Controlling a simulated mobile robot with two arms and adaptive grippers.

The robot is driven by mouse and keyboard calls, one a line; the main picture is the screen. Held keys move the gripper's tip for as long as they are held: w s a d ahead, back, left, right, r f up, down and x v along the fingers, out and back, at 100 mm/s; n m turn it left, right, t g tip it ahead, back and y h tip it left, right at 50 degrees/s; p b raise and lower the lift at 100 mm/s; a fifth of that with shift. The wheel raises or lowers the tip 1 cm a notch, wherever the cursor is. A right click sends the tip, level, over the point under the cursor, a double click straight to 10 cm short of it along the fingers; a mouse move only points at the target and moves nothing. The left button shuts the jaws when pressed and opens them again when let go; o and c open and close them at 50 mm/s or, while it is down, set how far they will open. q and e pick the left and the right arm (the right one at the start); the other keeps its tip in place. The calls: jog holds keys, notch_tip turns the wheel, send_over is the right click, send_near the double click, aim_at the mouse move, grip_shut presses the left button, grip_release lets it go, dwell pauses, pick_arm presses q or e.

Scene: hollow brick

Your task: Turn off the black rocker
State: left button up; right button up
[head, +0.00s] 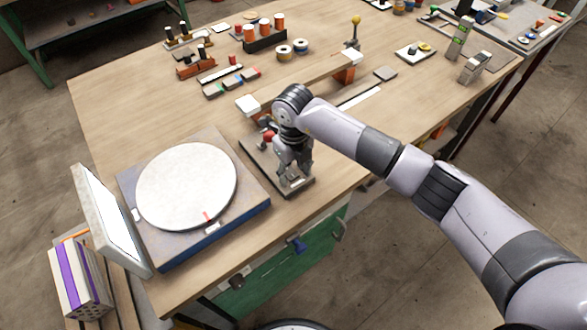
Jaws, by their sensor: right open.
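My right gripper (293,172) points down over a small grey plate (262,158) near the table's front edge, with my right arm coming in from the right. It is open, with its fingers low over the plate's right part. A red part (268,136) on the plate shows just left of the gripper. I cannot make out a black rocker for certain; the gripper covers part of the plate. Whether the fingers touch anything is too small to tell. My left gripper is not in view.
A round white disc (186,185) on a blue-edged square base stands left of the plate. A raised wooden beam (305,82) lies behind the gripper. Colored blocks (231,83) and orange-topped spools (264,27) stand farther back. Bare tabletop (120,110) shows at left.

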jog(key=shift+c, duration=0.6)
grip_shut()
jog(key=g+b, duration=0.1)
jog(key=b, duration=0.1)
jog(key=h+b, duration=0.1)
jog(key=shift+w+a+f+g+b, duration=0.15)
jog(key=shift+w+a+g+b, duration=0.15)
jog(key=shift+g+b, duration=0.1)
jog(key=shift+r+g+h+b, duration=0.3)
jog(key=shift+h+b, duration=0.1)
jog(key=shift+b, duration=0.1)
jog(key=shift+o, duration=0.6)
grip_release()
